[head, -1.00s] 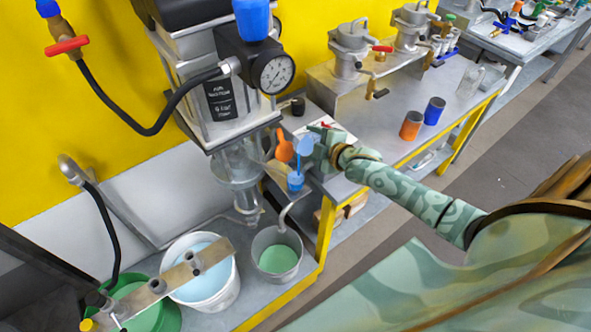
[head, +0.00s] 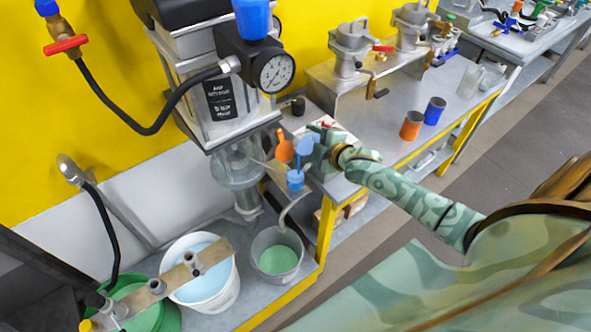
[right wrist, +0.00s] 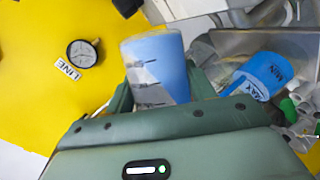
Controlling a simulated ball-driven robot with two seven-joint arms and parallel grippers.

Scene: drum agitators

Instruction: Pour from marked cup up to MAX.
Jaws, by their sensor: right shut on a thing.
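My right gripper (head: 312,148) is shut on a light blue cup (head: 306,144), which it holds tilted to the left above the lower bench. The held cup also shows large between the fingers in the right wrist view (right wrist: 156,68). A smaller blue cup (head: 296,181) stands just below it, and a thin blue streak joins the two. In the right wrist view a blue cup with MAX and MIN lettering (right wrist: 265,76) is right of the held cup. The liquid level in it cannot be read. My left gripper is not in view.
An orange cup-like thing (head: 284,146) is close left of the held cup. A gauge (head: 277,74) and a metal machine stand behind. A white bucket (head: 203,270) and grey pail (head: 277,252) are below. Orange (head: 411,125) and blue (head: 434,111) cups stand on the right bench.

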